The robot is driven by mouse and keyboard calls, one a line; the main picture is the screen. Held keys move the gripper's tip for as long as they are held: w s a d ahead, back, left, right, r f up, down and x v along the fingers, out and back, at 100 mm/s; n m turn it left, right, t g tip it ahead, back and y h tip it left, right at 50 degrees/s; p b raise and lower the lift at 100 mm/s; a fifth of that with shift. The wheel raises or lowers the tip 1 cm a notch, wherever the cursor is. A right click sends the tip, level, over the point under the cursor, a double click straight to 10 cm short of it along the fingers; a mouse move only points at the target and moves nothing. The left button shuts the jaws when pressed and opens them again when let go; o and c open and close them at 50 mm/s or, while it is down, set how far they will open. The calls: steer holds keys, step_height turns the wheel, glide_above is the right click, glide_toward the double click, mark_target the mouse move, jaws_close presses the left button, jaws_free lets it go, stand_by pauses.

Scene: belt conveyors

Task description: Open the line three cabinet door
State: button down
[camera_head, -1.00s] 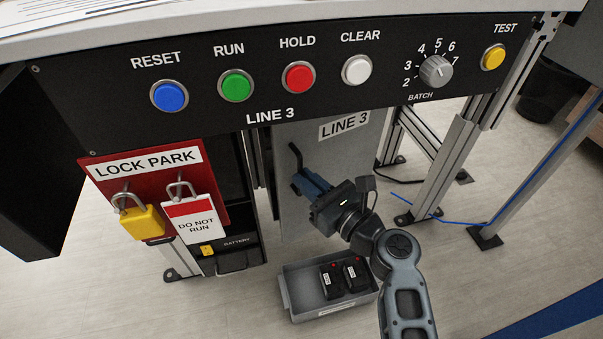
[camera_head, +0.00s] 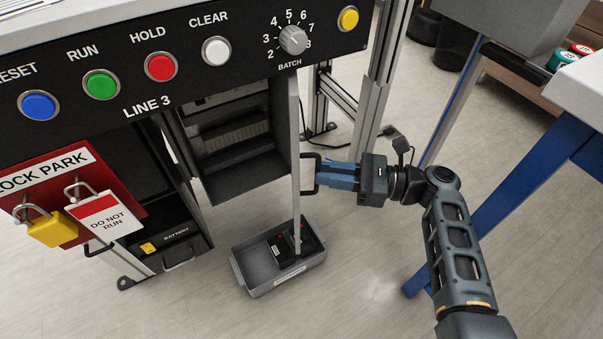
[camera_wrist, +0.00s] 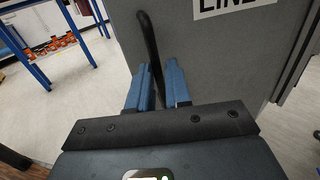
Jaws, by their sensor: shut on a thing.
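The line three cabinet (camera_head: 238,140) stands under the control panel and its inside shows in the head view. Its grey door (camera_head: 296,150) is swung well open and is seen nearly edge-on. A black handle (camera_head: 311,160) sticks out from the door's outer face. My gripper (camera_head: 322,176) has its blue fingers at the handle, to the right of the door. In the wrist view my gripper (camera_wrist: 157,88) is shut on the dark handle (camera_wrist: 152,50), beside the grey door (camera_wrist: 225,55) with part of its "LINE" label.
A grey bin (camera_head: 262,289) with black battery-like packs stands on the floor below the door. A red LOCK PARK board (camera_head: 60,170) with padlocks hangs at left. A blue-legged table (camera_head: 545,200) stands at right.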

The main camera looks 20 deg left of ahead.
steer(key=shift+w+d+r+b, duration=0.15)
steer(key=shift+w+d, duration=0.35)
steer(key=shift+w, duration=0.3)
steer(key=shift+w+d+b, duration=0.2)
steer(key=shift+w+d, duration=0.35)
steer(key=shift+w, duration=0.2)
steer(key=shift+w+d+r+b, duration=0.15)
steer(key=shift+w+d, duration=0.35)
steer(key=shift+w, duration=0.3)
steer(key=shift+f, duration=0.1)
steer(key=c, duration=1.3)
jaws_free()
steer(key=shift+a, duration=0.1)
steer(key=shift+o, duration=0.6)
steer(key=shift+f, duration=0.1)
steer(key=shift+s+f, duration=0.1)
steer(key=shift+s, duration=0.1)
